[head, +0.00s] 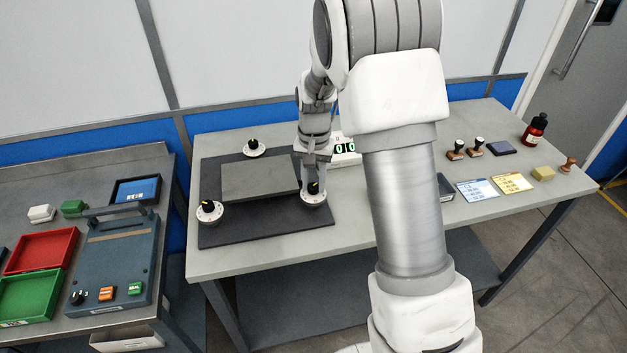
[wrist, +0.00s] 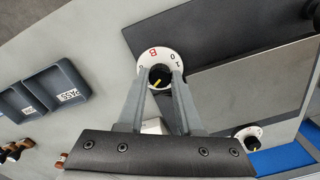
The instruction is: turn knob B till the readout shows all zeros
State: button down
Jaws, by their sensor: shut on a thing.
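Knob B (wrist: 158,78) is a black knob with a yellow pointer line on a white dial marked with a red B and numbers. In the head view it is the front right knob (head: 313,190) on the dark mat. My gripper (wrist: 160,80) comes down on it from above, with its two fingers shut on the knob's sides. The readout (head: 345,148) is a white box with green digits behind my arm. Two zeros show at its left; my arm hides the other digits.
Two other knobs stand at the mat's back (head: 253,147) and left (head: 209,208), around a raised grey plate (head: 260,181). Stamps (head: 467,148), cards (head: 478,190) and a red bottle (head: 535,129) are at the bench's right. A second bench with trays (head: 42,250) stands left.

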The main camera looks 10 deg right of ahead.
aim_at(314, 186)
dwell(0.5)
jog(key=c, duration=0.6)
grip_release()
jog(key=shift+o, duration=0.2)
notch_tip(314, 186, up, 18)
jog(key=p, duration=0.1)
jog(key=shift+f, duration=0.25)
jog(key=shift+s+d, duration=0.1)
jog(key=s+r+n+t, duration=0.2)
jog(key=s, duration=1.1)
jog(key=s+r+n+t, duration=0.2)
jog(key=s+n+t, duration=0.1)
jog(key=s, duration=1)
jog(key=shift+r+t, duration=0.3)
